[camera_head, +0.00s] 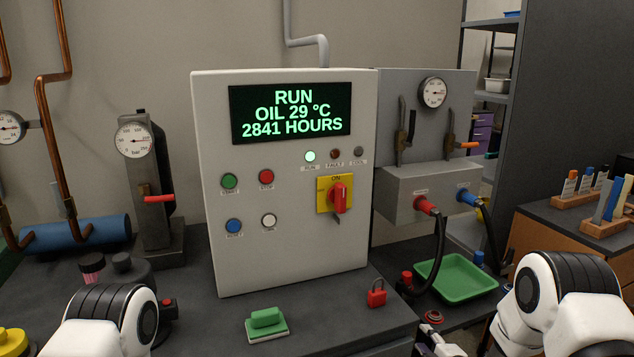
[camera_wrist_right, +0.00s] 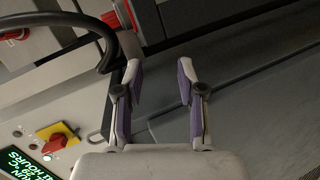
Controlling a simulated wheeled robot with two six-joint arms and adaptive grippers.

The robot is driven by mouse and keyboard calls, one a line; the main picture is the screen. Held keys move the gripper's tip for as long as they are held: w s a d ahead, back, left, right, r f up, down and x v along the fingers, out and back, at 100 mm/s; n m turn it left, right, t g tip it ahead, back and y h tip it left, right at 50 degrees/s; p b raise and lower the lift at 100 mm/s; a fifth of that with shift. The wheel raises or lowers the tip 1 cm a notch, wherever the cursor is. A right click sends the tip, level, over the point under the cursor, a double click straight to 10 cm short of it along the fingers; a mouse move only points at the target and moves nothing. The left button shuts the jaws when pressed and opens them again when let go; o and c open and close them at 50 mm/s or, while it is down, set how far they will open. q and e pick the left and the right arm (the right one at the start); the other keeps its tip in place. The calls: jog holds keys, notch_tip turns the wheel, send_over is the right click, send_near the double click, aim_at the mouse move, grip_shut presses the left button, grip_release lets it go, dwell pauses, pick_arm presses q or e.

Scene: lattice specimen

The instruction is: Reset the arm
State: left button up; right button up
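My right arm (camera_head: 565,300) comes in at the lower right of the head view. Its gripper (camera_head: 430,325) shows small at the bottom edge, near the right front corner of the dark bench. In the right wrist view the two purple-lined fingers (camera_wrist_right: 160,80) stand apart with nothing between them, so it is open. My left arm (camera_head: 110,318) shows at the lower left of the head view; its gripper is out of view.
A control cabinet (camera_head: 295,230) reads RUN. A green-handled block (camera_head: 267,323) and red padlock (camera_head: 376,293) lie before it. Right of it are a grey box (camera_head: 430,190) with hoses and a green tray (camera_head: 456,277). A gauge stand (camera_head: 155,190) stands left.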

jog(key=s+f+m+g+h, duration=0.1)
jog(key=s+f+m+g, duration=0.4)
jog(key=s+f, duration=0.5)
jog(key=s+f+m+g, duration=0.1)
jog(key=s+m+g, duration=0.2)
jog(key=s, duration=0.7)
jog(key=s+f+m+g+h, duration=0.1)
jog(key=s+m, duration=0.4)
jog(key=s, duration=0.6)
jog(key=s+f+m+g, duration=0.3)
jog(key=s+m+g, duration=0.1)
jog(key=s, duration=0.7)
jog(key=shift+a+g+p, duration=0.3)
jog(key=shift+a+g, duration=0.1)
jog(key=shift+f, duration=0.1)
